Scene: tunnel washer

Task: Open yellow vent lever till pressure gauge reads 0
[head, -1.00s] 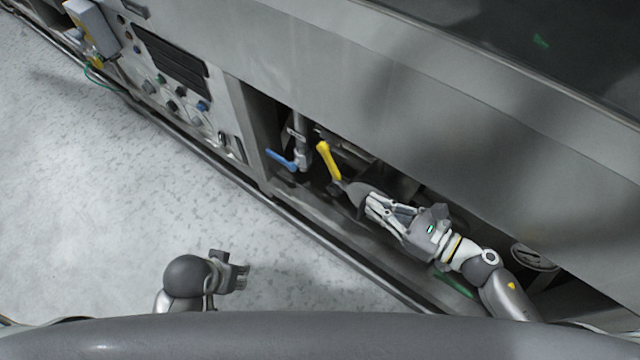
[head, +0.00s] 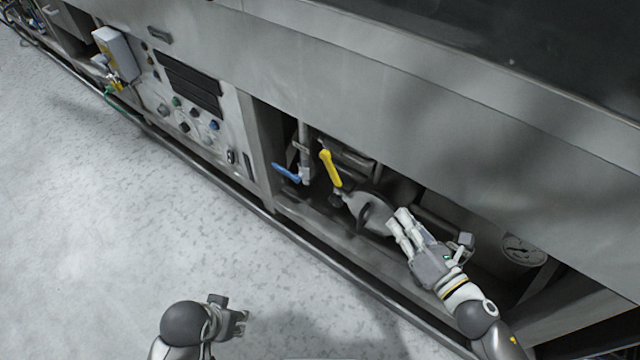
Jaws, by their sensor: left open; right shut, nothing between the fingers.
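The yellow vent lever (head: 331,169) is in the open bay of the machine, tilted, with its upper end leaning left. A grey valve body (head: 368,212) lies just right of its lower end. My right gripper (head: 397,224) is shut and empty, right of and below the lever, clear of it and close to the grey body. The round pressure gauge (head: 523,250) is at the bay's right end; its needle is too small to read. My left gripper (head: 242,321) is open and empty over the floor at the bottom, far from the lever.
A blue lever (head: 286,172) on a vertical pipe (head: 304,150) is close left of the yellow one. A control panel (head: 190,100) with knobs is further left. The machine's lower rail (head: 330,268) runs below the bay. The floor (head: 110,220) at left is clear.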

